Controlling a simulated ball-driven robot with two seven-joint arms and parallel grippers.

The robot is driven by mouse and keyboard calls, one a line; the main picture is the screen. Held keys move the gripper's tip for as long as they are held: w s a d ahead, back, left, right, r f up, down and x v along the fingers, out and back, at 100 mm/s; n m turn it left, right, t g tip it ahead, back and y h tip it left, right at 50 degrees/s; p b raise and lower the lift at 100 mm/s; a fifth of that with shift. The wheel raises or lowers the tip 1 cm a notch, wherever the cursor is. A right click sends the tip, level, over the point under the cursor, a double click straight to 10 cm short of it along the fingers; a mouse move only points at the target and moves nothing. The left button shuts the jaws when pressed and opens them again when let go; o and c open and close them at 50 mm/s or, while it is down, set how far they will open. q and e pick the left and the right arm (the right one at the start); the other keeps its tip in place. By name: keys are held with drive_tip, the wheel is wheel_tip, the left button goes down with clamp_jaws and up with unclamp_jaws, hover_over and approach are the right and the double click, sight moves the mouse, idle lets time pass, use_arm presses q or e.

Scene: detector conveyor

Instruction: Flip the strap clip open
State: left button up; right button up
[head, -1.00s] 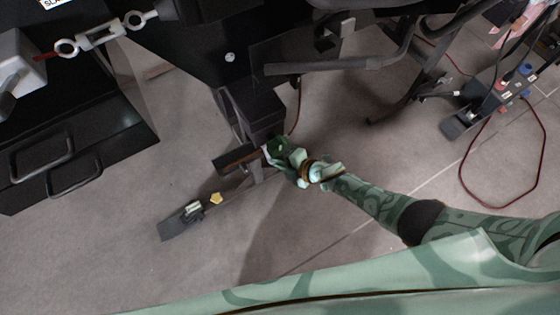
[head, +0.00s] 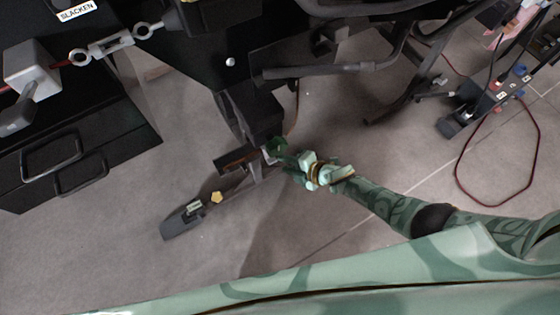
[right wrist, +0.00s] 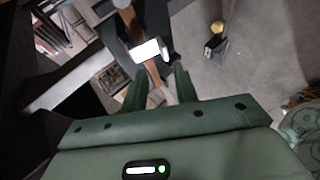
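A brown strap (head: 236,160) runs across the dark post low in the middle of the head view. In the right wrist view the strap (right wrist: 130,22) carries a pale, bright clip (right wrist: 147,50), just beyond my fingertips. Whether the clip is shut or flipped open is hard to tell. My right gripper (head: 276,150) is at the strap beside the post; its fingers hide part of this spot. In the right wrist view its two green fingers (right wrist: 161,72) stand apart, with the clip close to their tips. Contact cannot be made out. My left gripper is not in view.
A black cabinet with handles (head: 52,157) is at the left. A power strip (head: 487,105) and red cable (head: 459,160) are at the right. Grey floor lies between.

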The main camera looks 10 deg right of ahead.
use_arm(q)
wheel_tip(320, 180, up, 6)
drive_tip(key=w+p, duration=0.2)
drive_tip(key=p, duration=0.3)
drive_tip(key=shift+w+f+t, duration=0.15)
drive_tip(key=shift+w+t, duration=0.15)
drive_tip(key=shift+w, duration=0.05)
use_arm(e)
drive_tip(key=v, duration=1.2)
drive_tip(key=shift+s, duration=0.15)
drive_tip(key=shift+d, duration=0.1)
